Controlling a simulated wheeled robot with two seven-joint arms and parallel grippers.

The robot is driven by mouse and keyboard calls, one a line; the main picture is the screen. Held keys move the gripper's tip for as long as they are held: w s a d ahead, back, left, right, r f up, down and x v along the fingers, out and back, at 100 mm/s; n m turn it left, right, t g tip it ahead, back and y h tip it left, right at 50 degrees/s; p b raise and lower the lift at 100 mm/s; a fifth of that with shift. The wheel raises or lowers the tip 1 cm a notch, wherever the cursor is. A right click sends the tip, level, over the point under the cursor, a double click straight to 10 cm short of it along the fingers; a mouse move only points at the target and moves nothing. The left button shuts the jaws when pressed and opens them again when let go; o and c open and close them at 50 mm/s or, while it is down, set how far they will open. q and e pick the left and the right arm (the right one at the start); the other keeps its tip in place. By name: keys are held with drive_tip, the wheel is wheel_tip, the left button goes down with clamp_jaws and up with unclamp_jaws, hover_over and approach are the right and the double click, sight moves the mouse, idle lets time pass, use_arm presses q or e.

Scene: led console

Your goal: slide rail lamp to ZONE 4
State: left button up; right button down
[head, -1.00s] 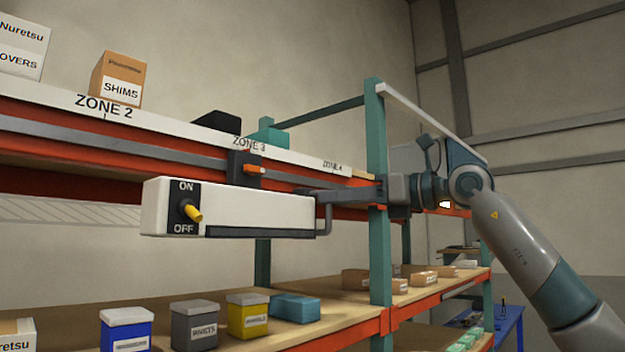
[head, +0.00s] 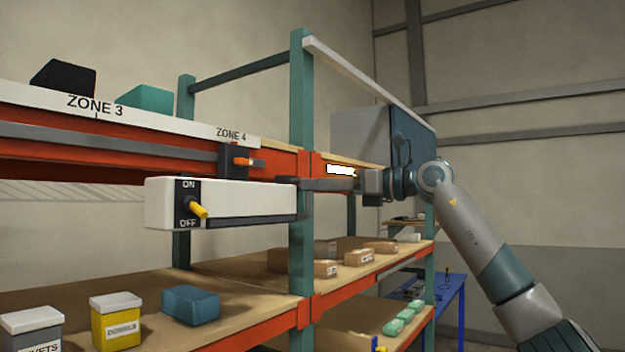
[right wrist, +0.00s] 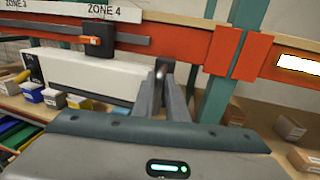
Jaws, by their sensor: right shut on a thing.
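The rail lamp (head: 245,205) is a long white box with an ON/OFF plate at its left end. Its yellow toggle (head: 198,210) points down toward OFF. It hangs from a dark carriage (head: 232,163) with an orange knob (head: 243,161), on the grey rail (head: 120,142). The carriage sits right below the ZONE 4 label (head: 232,134). My right gripper (head: 302,184) is shut on the handle at the lamp's right end, beside the teal post; the handle is mostly hidden. The right wrist view shows the gripper fingers (right wrist: 163,75) and the lamp (right wrist: 90,75). My left gripper is out of view.
The teal shelf post (head: 301,120) stands close to the lamp's right end. The lower shelf (head: 240,298) holds tubs, a blue box (head: 191,304) and several cartons. A blue table (head: 445,290) stands at the right.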

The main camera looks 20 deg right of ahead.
drive_tip(key=shift+w+d+r, duration=0.15)
drive_tip(key=shift+d, duration=0.2)
drive_tip(key=c, duration=1.8)
unclamp_jaws()
drive_tip(key=shift+w+d, duration=0.1)
drive_tip(key=shift+b+v, duration=3.05)
drive_tip(key=shift+v, duration=5.7)
